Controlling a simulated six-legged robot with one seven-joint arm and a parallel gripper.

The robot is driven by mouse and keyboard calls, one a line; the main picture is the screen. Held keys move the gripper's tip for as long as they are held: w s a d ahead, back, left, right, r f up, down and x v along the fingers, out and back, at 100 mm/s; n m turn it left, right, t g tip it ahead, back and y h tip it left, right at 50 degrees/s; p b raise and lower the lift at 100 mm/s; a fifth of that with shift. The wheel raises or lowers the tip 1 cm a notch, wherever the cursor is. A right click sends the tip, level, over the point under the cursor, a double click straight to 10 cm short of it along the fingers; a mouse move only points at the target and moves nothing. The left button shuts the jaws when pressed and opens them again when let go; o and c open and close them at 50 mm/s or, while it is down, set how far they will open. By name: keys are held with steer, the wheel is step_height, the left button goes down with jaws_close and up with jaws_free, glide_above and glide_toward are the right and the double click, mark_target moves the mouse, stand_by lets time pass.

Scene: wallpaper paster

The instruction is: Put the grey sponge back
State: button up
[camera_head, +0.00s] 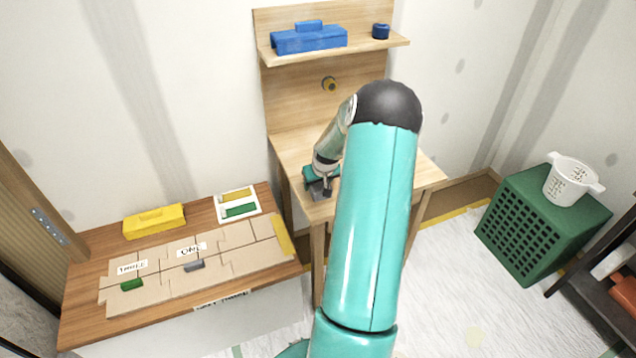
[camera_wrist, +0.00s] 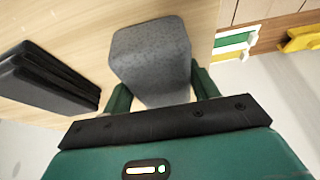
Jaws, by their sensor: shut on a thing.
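The grey sponge (camera_wrist: 152,55) is a speckled grey block in the wrist view. My gripper (camera_wrist: 160,92) is shut on it, with one green finger on each side. The sponge is over the pale wooden table; I cannot tell whether it touches the top. In the head view my gripper (camera_head: 322,186) is low over the left front part of the wooden table (camera_head: 292,150), and my arm hides much of the table. The sponge is hard to make out there.
A dark ridged block (camera_wrist: 45,78) lies left of the sponge in the wrist view. A low brown table (camera_head: 90,250) at left bears cardboard sheets (camera_head: 225,248), a yellow block (camera_head: 154,221) and a white tray (camera_head: 222,198). A shelf (camera_head: 375,42) stands above the table.

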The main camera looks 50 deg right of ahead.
steer(key=o, duration=1)
steer(key=shift+f, duration=0.2)
steer(key=shift+s+r, duration=0.1)
steer(key=shift+r, duration=0.3)
steer(key=v, duration=1.3)
steer(key=shift+s+a+f, duration=0.1)
steer(key=shift+s+a, duration=0.25)
steer(key=shift+w+a, duration=0.1)
